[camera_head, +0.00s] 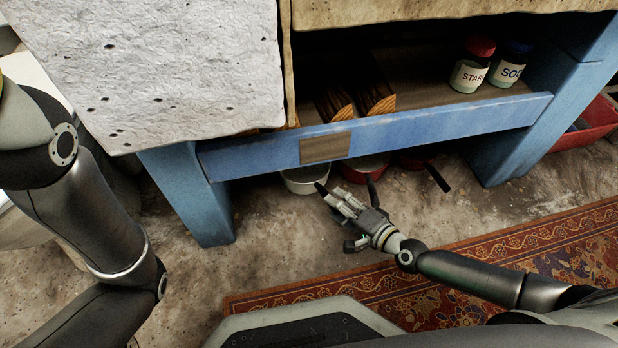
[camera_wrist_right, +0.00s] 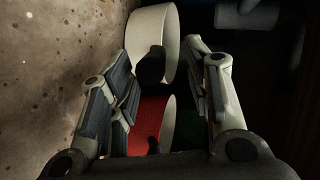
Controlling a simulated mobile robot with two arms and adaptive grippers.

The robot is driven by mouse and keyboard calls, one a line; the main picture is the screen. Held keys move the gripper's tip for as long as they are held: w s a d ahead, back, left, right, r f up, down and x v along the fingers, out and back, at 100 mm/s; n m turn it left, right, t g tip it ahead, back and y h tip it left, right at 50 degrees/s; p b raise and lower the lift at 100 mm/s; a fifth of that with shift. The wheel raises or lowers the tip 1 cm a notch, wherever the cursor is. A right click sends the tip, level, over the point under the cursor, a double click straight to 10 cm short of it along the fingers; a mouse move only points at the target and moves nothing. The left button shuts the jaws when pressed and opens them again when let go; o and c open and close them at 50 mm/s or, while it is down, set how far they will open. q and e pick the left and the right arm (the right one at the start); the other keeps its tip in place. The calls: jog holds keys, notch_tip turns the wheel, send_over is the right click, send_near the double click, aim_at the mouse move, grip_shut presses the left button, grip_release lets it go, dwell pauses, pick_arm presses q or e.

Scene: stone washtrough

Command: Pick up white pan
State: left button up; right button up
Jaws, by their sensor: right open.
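The white pan (camera_head: 300,181) sits on the floor under the blue lower shelf, partly hidden by the shelf's front board. Its dark handle points out toward my right gripper (camera_head: 336,217). The gripper is open and empty, low in front of the shelf. In the right wrist view the white pan (camera_wrist_right: 150,24) is at the top, its black handle (camera_wrist_right: 152,66) showing between the open fingers of the right gripper (camera_wrist_right: 157,52). I cannot tell whether the fingers touch it. My left arm shows at the left, but its gripper is out of view.
A red pan (camera_head: 359,170) stands right of the white one, and a further dark handle (camera_head: 438,178) sticks out beyond it. The blue shelf board (camera_head: 430,121) hangs over the pans. A patterned rug (camera_head: 440,284) lies in front. A red crate (camera_head: 584,130) is far right.

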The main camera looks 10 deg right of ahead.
aim_at(320, 191)
jog(key=b+x, duration=0.1)
jog(key=x, duration=0.3)
jog(key=shift+d+f+b, duration=0.1)
jog(key=shift+f+b, duration=0.1)
jog(key=shift+b, duration=0.2)
jog(key=shift+w+a, duration=0.2)
jog(key=shift+w, duration=0.15)
grip_shut()
